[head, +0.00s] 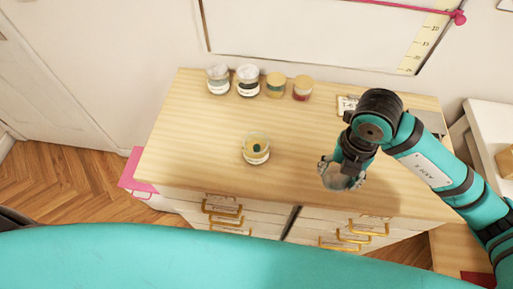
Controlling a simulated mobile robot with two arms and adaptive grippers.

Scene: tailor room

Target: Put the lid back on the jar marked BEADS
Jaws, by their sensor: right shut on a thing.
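A small open glass jar (256,149) stands upright near the middle of the wooden dresser top. It has a pale label on its front, too small to read, and something dark inside. My right gripper (342,172) is to the right of this jar, near the front edge of the top, pointing down. It is shut on a round greyish lid (340,182), which is apart from the jar and partly hidden by the fingers. I cannot tell how high above the top the lid is. My left gripper is not in view.
Several capped jars stand in a row at the back left, including a white-lidded one (218,77) and a red-bottomed one (302,89). A small card (347,104) lies behind my right arm. Drawers with brass handles (222,210) are below. The top around the open jar is clear.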

